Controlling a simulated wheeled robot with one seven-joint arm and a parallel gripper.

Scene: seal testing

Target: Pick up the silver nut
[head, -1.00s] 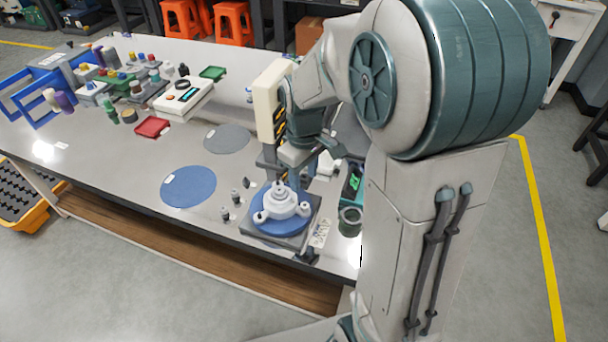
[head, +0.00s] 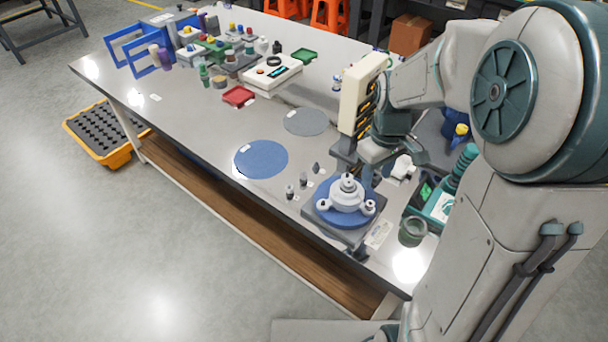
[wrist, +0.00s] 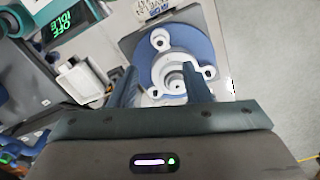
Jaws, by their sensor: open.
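A white flanged part (head: 346,193) with rounded ears and a raised centre hub sits on a blue round plate (head: 330,214) over a grey base. In the wrist view the flanged part (wrist: 174,70) shows beyond and between my fingers. Several small grey pieces (head: 290,191) stand in a row left of the base; they are too small to tell whether one is the silver nut. My gripper (wrist: 159,70) is open, its fingers apart with nothing seen held.
A dark green cup (head: 412,230) stands right of the base, and a teal device (head: 440,203) is behind it. Flat blue (head: 261,160) and grey (head: 306,122) discs lie to the left. A red tray (head: 238,96) and a white instrument (head: 273,74) are farther back.

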